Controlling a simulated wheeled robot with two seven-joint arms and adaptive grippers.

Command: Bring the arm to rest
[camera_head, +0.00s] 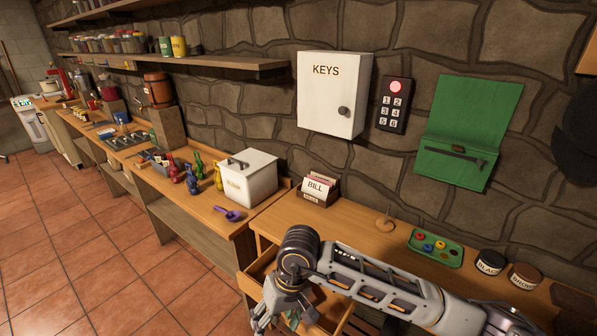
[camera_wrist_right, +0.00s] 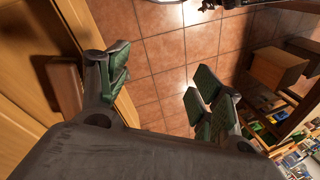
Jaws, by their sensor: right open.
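My right arm (camera_head: 375,280) reaches in from the right, above the front of the near wooden bench. Its gripper (camera_head: 287,318) hangs downward at the open drawer (camera_head: 258,282), at the bottom of the head view. In the right wrist view the gripper (camera_wrist_right: 162,78) has its green-padded fingers spread well apart with only floor showing between them. The arm hides part of the drawer, and I cannot tell what lies in it. My left gripper is not in view.
A white KEYS cabinet (camera_head: 330,95) hangs above. The tiled floor (camera_head: 100,260) at left is clear.

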